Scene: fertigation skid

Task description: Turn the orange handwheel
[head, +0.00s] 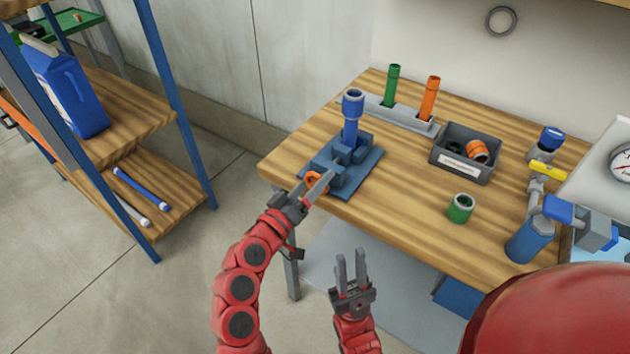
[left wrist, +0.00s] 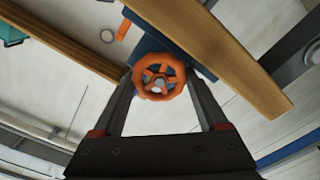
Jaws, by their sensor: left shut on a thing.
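The orange handwheel (head: 313,179) sits on the near left side of a blue clamp fixture (head: 342,172) at the table's front left edge. In the head view it is partly covered by my left gripper (head: 318,186). My right gripper (head: 350,262) is open and empty, low in front of the table, apart from everything.
A blue upright pipe (head: 352,118) stands in the fixture. Behind it a grey rack (head: 395,114) holds green and orange tubes. A shelf (head: 140,125) stands left.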

